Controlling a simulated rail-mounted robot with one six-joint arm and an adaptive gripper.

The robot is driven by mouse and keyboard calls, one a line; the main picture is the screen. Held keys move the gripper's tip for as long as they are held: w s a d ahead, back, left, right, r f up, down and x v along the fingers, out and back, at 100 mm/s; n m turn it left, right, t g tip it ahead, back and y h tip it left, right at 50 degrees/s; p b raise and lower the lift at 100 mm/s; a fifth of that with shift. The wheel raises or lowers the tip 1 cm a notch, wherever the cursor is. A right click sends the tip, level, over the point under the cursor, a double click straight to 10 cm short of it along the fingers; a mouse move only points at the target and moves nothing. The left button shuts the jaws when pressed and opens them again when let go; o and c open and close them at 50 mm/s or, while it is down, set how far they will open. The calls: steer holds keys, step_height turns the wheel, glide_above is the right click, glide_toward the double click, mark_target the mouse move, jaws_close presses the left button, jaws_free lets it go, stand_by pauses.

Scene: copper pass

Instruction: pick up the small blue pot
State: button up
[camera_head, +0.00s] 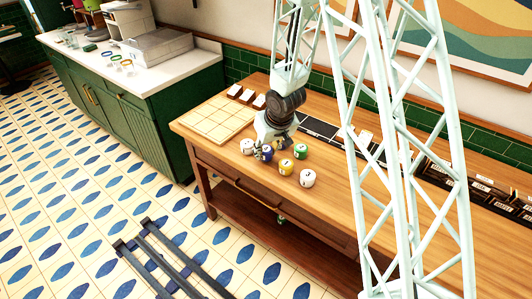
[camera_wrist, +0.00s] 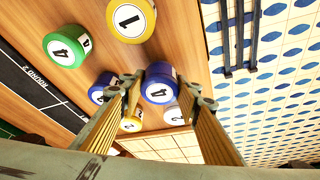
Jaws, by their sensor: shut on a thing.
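My gripper (camera_wrist: 160,90) is shut on a blue pot (camera_wrist: 160,83) with a white disc marked 4. The fingers sit on either side of it in the wrist view. In the head view this blue pot (camera_head: 267,153) is at the tabletop below my wrist; whether it touches the wood I cannot tell. Another blue pot (camera_wrist: 102,87) is just left of the left finger, which partly hides it. It also shows in the head view (camera_head: 284,143). I cannot tell which blue pot is smaller.
A green pot (camera_head: 300,151), a yellow pot (camera_head: 286,167) and white pots (camera_head: 307,179) (camera_head: 247,147) stand close around my gripper. A pale gridded board (camera_head: 217,120) lies to the left. Card racks (camera_head: 475,186) line the back right. The wooden table (camera_head: 345,208) is clear at front right.

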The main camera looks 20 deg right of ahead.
mark_target(265, 154)
steer(key=shift+r+p, duration=0.45)
steer(key=shift+r, duration=0.4)
steer(key=shift+s+a+f+b, duration=0.1)
steer(key=shift+s+b, duration=0.15)
steer(key=shift+b, duration=0.05)
steer(key=shift+s+a+b, duration=0.2)
steer(key=shift+s+b, duration=0.05)
steer(key=shift+s, duration=0.25)
steer(key=shift+s+a+b, duration=0.2)
steer(key=shift+s+b, duration=0.05)
steer(key=shift+s, duration=0.25)
steer(key=s+a+b, duration=0.1)
steer(key=s+a, duration=0.1)
steer(key=s, duration=0.4)
steer(key=s+a+r+b, duration=0.1)
steer(key=s+a+b, duration=0.1)
steer(key=s, duration=0.4)
steer(key=shift+s+a+r, duration=0.25)
steer(key=shift+s, duration=0.05)
